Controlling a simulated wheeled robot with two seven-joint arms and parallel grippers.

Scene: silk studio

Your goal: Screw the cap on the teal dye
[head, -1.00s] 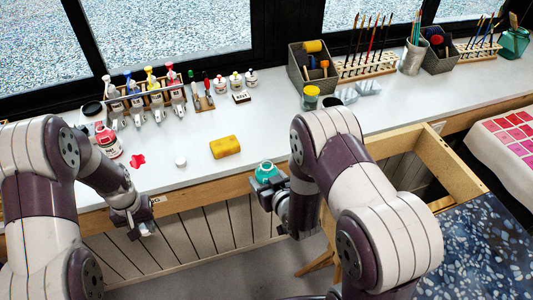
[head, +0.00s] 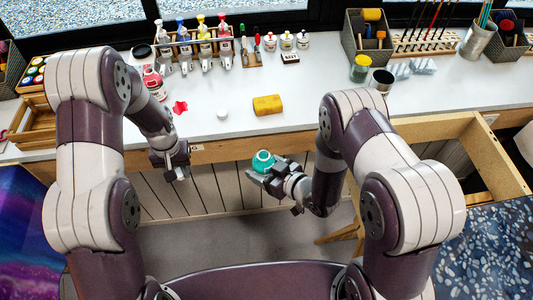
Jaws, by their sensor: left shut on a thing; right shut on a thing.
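The teal dye (head: 263,163) is a small round jar with a pale rim around a teal opening, and no cap shows on it. My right gripper (head: 266,175) is shut on it and holds it upright in front of the counter edge. My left gripper (head: 178,174) is also in front of the counter edge, to the left of the jar and apart from it. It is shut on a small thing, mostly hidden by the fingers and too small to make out. A small white round cap (head: 222,114) lies on the counter, between and beyond the grippers.
A wooden frame (head: 490,150) stands at the right. The space between my grippers is clear.

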